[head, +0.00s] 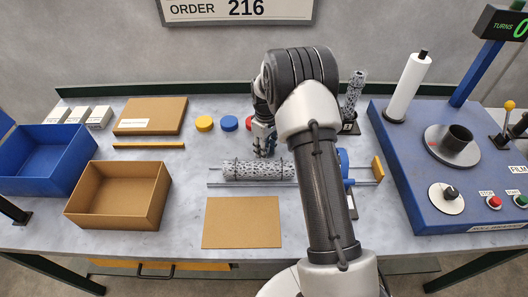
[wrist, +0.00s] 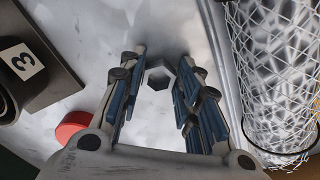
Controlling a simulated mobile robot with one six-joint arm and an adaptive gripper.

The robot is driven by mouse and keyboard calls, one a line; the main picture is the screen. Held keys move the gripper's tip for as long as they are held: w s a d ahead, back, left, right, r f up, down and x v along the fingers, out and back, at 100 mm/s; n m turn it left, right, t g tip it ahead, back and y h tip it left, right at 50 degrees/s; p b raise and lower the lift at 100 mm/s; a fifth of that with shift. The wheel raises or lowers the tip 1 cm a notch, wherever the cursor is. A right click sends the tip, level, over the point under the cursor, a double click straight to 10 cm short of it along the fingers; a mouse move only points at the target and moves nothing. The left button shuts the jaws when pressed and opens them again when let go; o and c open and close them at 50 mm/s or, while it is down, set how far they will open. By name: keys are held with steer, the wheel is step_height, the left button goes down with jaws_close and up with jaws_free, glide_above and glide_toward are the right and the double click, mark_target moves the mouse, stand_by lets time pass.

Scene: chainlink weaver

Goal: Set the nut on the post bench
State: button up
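My gripper (head: 264,153) is low over the grey bench (head: 150,225), just behind the lying mesh roll (head: 258,171). In the wrist view its two blue-padded fingers (wrist: 162,72) are spread apart. A small dark hexagonal nut (wrist: 158,79) shows between them, near the fingertips, with a gap on each side. It appears to lie on the pale bench surface, though I cannot tell its exact height. The nut is not discernible in the head view.
The mesh roll stands close on the right in the wrist view (wrist: 278,75). A dark block marked 3 (wrist: 30,72) and a red disc (wrist: 70,127) are on the left. Yellow (head: 204,123) and blue (head: 228,123) discs lie nearby. A cardboard sheet (head: 241,222) lies in front.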

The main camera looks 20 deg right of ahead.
steer(key=c, duration=0.6)
